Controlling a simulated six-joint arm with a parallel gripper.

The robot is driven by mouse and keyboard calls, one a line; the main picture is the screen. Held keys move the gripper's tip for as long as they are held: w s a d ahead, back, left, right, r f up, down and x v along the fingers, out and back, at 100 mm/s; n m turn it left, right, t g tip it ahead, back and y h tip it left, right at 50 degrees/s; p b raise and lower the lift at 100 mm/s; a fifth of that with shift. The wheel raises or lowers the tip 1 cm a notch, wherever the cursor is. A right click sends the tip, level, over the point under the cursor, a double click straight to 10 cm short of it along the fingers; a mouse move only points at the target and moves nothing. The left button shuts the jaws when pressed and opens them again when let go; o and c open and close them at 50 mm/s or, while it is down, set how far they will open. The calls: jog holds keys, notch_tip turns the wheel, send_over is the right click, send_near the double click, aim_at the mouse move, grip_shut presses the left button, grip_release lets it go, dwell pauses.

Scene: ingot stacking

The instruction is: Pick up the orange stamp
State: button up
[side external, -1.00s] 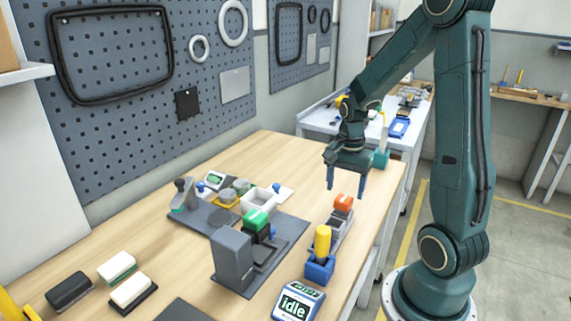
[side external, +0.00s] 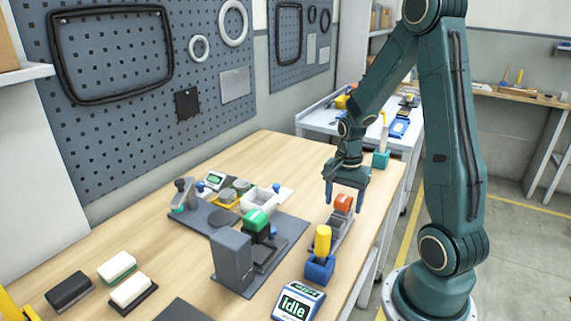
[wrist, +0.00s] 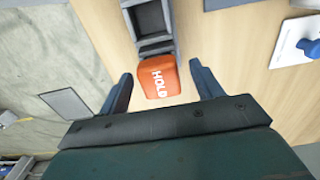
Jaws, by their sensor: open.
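The orange stamp (side external: 343,203) stands at the back end of a grey holder (side external: 335,232) near the right edge of the wooden table. In the wrist view its orange top (wrist: 158,80) reads "HOLD" and lies between and just beyond the fingertips. My gripper (side external: 343,204) is open and empty, with its fingers on either side of the stamp in the side view. In the wrist view the two blue fingers (wrist: 160,72) are spread wider than the stamp, and neither visibly touches it. The stamp's lower part is hidden.
A yellow-handled stamp (side external: 322,240) in a blue base stands in front of the holder, near an "Idle" display (side external: 297,302). A green-topped stamp (side external: 257,219) and grey block (side external: 232,260) stand on a dark mat to the left. The table's right edge is close.

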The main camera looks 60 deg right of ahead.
aim_at(344, 199)
jog(key=c, duration=1.1)
jog(key=shift+r, duration=0.1)
jog(key=shift+c, duration=0.2)
notch_tip(344, 199, up, 20)
dwell(0.3)
jog(key=o, duration=0.4)
jog(key=shift+c, duration=1.1)
jog(key=shift+o, duration=0.5)
